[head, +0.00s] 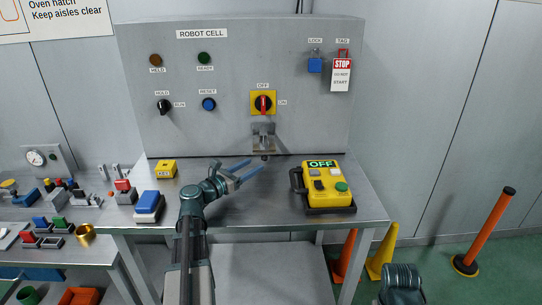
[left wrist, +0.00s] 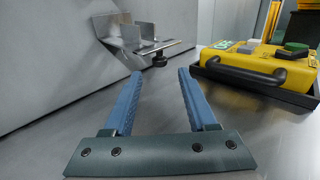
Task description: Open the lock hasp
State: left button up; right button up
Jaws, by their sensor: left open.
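The lock hasp appears to be the grey metal bracket (head: 263,137) on the panel, below the red rotary switch (head: 263,103) on its yellow plate, which points to OFF. In the left wrist view the bracket (left wrist: 130,32) has a flat plate sticking out with a small dark knob (left wrist: 159,60) under its end. My left gripper (head: 256,166) is open and empty, just below and in front of the bracket. In the left wrist view the knob lies just beyond the gap between the fingertips (left wrist: 160,75), apart from both.
A yellow control box (head: 326,186) with an OFF display stands on the bench (head: 260,210), right of my left gripper. A blue padlock (head: 315,65) and a red STOP tag (head: 342,73) hang upper right. A blue-topped block (head: 148,203) and small yellow box (head: 166,169) stand left.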

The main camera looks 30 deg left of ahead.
pick_arm(q)
jog(key=x, duration=1)
jog(key=shift+a, duration=0.1)
jog(key=shift+c, duration=0.3)
grip_shut()
dwell(0.9)
